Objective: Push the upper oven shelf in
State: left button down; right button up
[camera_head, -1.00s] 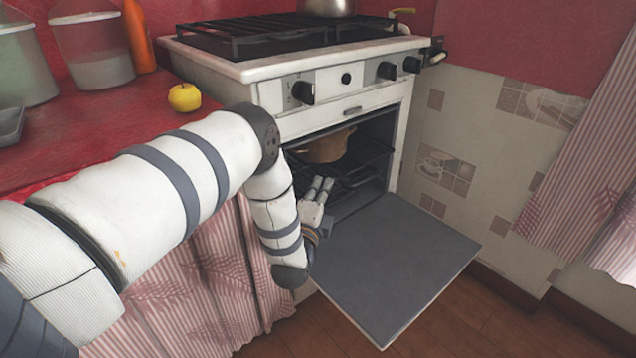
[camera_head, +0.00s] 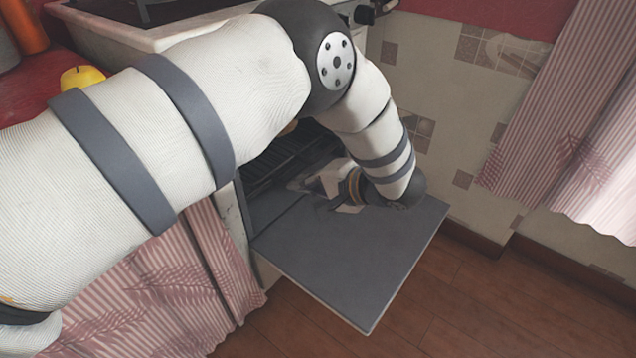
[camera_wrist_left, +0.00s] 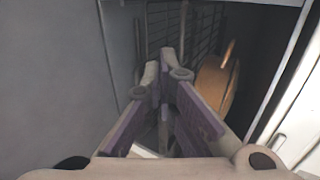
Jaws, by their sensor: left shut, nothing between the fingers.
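The oven's dark wire shelf (camera_head: 285,158) shows in the open cavity in the head view, partly hidden by my left arm. Wire bars (camera_wrist_left: 205,28) also show at the top of the left wrist view. I cannot tell whether the bars belong to the upper shelf. My left gripper (camera_head: 308,184) is at the oven mouth, just above the lowered door, pointing inward. In the left wrist view its fingers (camera_wrist_left: 166,62) are shut with nothing between them. Whether the tips touch the shelf is unclear. My right gripper is not in view.
The lowered oven door (camera_head: 345,260) lies under my left wrist. An orange-brown pot (camera_wrist_left: 217,80) is inside the oven, beside the fingers. A yellow apple (camera_head: 83,77) is on the red counter. Floor (camera_head: 480,290) in front is clear.

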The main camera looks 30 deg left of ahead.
pick_arm(q)
jog(key=a+f, duration=0.1)
jog(key=a, duration=0.5)
jog(key=shift+w, duration=0.3)
jog(key=shift+f, duration=0.1)
jog(key=a, duration=0.9)
jog(key=shift+w+a, duration=0.35)
jog(key=shift+a, duration=0.05)
